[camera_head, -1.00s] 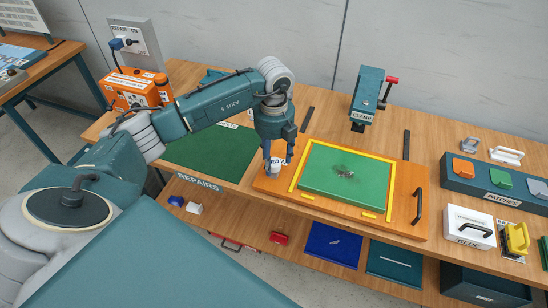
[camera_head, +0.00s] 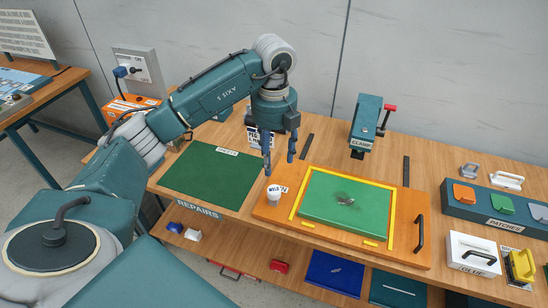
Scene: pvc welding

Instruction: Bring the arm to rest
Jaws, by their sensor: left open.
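My left gripper (camera_head: 279,158) hangs open and empty, fingers pointing down, above the bench near the back left corner of the orange board. My left arm (camera_head: 215,95) reaches in from the left, bent at the elbow. Just below the fingers, apart from them, a small white-topped knob marked "WELD" (camera_head: 274,193) stands at the left end of the orange board (camera_head: 410,203). A green sheet (camera_head: 330,212) with a dark damaged patch lies inside the board's yellow frame. My right gripper is not in view.
A green mat (camera_head: 205,176) lies left of the board. The clamp (camera_head: 366,125) stands behind it. The patches box (camera_head: 495,205), white glue box (camera_head: 473,252) and a yellow-handled tool (camera_head: 521,264) are at the right. An orange unit (camera_head: 127,108) is partly behind my arm. A lower shelf holds trays.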

